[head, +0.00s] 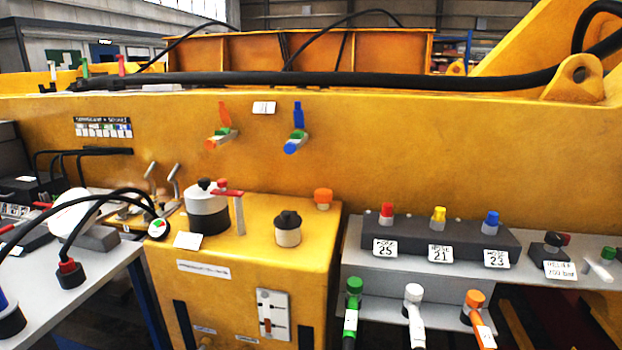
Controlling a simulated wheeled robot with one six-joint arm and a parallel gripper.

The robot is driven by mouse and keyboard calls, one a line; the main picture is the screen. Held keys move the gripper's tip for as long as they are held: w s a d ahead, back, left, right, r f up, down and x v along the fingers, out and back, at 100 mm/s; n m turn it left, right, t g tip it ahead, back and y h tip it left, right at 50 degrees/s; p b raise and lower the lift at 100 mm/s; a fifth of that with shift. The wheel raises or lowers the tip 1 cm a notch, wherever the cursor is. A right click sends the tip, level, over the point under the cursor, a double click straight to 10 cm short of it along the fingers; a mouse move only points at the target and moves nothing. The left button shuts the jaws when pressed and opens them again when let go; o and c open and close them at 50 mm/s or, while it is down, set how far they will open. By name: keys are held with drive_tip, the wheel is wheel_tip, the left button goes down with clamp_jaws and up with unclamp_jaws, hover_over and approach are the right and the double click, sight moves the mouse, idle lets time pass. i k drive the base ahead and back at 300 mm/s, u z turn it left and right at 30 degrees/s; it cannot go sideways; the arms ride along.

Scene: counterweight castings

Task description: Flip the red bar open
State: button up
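A thin red bar (227,193) lies roughly level beside a white and dark grey cylinder (207,208) on the yellow cabinet (262,225). A grey upright strip (239,216) stands under the bar's right end. A small red knob (222,183) shows just above the bar. I cannot tell how the bar is hinged or whether it touches the cylinder. My gripper is not in view.
A black-topped white knob (287,229) and an orange knob (323,198) stand right of the bar. Coloured valve handles hang on the yellow wall (400,140) behind. A grey shelf (430,269) with several fittings is at right. Black hoses arch at left.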

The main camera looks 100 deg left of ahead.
sight(222, 184)
drive_tip(key=u, duration=0.35)
drive_tip(key=i, duration=0.3)
drive_tip(key=u, duration=3.8)
drive_tip(key=k, duration=0.35)
drive_tip(key=u, duration=1.15)
drive_tip(key=k, duration=1)
drive_tip(key=u, duration=0.35)
drive_tip(key=i, duration=1.9)
drive_tip(key=z, duration=0.6)
